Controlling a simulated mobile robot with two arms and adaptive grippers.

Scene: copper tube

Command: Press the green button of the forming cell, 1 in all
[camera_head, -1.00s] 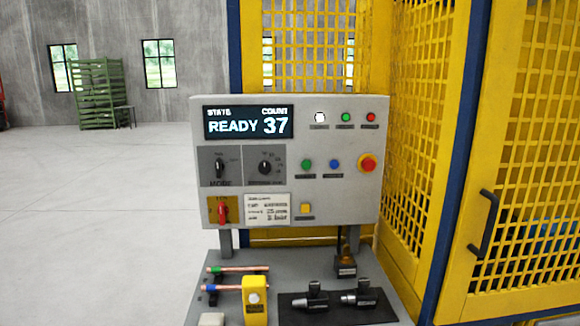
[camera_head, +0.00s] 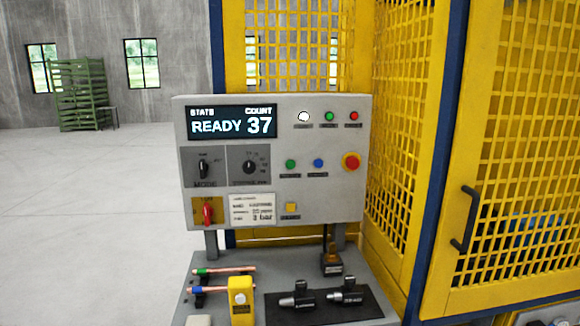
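The control panel (camera_head: 222,212) of the forming cell stands upright in the middle of the head view. Its display (camera_head: 232,122) reads STATE READY and COUNT 37. A smaller green one (camera_head: 329,116) is in the top row between a white light (camera_head: 304,116) and a red light (camera_head: 354,116). Neither of my grippers shows in the view.
Below the panel, a grey shelf (camera_head: 215,310) carries copper tubes (camera_head: 228,270), a yellow device (camera_head: 241,300) and black fittings on a dark mat (camera_head: 330,306). A yellow mesh cage (camera_head: 400,150) with a black-handled door (camera_head: 466,220) stands at right.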

